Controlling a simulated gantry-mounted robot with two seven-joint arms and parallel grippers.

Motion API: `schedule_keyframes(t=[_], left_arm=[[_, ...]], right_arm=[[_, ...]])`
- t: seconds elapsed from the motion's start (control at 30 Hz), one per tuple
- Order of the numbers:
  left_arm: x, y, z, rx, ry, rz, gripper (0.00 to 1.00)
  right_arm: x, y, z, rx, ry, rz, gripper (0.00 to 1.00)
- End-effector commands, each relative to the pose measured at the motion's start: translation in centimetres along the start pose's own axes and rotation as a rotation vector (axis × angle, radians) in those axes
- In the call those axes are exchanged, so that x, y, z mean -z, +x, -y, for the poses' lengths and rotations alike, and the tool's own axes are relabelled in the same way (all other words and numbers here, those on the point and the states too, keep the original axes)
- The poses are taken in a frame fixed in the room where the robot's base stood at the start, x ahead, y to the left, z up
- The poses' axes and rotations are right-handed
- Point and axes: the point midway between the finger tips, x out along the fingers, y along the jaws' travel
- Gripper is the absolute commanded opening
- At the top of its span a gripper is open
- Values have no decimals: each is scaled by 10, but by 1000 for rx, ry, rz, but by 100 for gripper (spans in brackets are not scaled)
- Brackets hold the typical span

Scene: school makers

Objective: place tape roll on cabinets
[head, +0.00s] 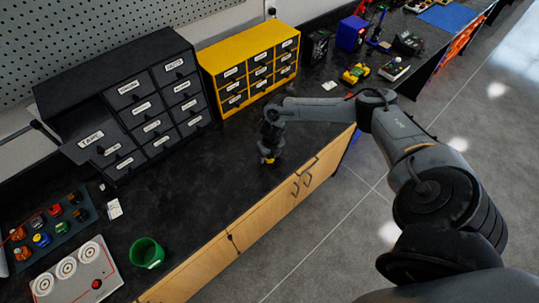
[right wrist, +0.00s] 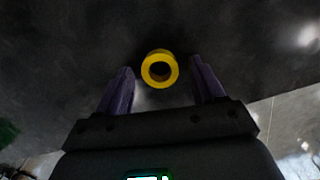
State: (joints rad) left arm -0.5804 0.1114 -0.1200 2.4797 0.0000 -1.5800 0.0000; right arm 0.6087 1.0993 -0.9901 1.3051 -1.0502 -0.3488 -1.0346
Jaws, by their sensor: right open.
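The yellow tape roll (right wrist: 160,54) lies between the two fingers of my right gripper (right wrist: 160,88) in the right wrist view, with a gap on each side. In the head view my right gripper (head: 268,157) points down at the black worktop, and a bit of yellow shows at its tip. It is open. The black cabinet (head: 110,65) has labelled drawers, and its drawer marked TAPE (head: 92,140) is pulled out. The yellow cabinet (head: 225,52) stands to its right with its drawers shut. My left gripper is out of view.
A green cup (head: 147,253), a grey panel with round dials (head: 75,272) and a rack of small coloured items (head: 48,228) occupy the near left worktop. Small devices and a blue box (head: 350,33) stand at the far end. The worktop (head: 200,185) around my right gripper is clear.

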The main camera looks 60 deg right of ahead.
Motion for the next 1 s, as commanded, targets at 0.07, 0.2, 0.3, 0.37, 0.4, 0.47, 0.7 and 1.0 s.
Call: schedule_keyframes(t=[0.07,0.2,0.3,0.37,0.4,0.47,0.7,1.0], left_arm=[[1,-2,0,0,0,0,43],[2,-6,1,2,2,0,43],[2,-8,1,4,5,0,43],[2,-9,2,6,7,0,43],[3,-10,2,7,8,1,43],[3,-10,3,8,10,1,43],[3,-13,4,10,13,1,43],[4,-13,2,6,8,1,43]], right_arm=[[-1,-9,0,-1,0,1,68],[-1,-30,0,0,-2,2,68],[-1,-49,0,-1,-1,3,68],[-1,-60,0,-1,-1,3,68],[-1,-68,0,0,-2,3,68],[-1,-78,0,-2,-1,3,68],[0,-109,0,-1,-1,0,68],[28,-92,-76,-100,14,50,68]])
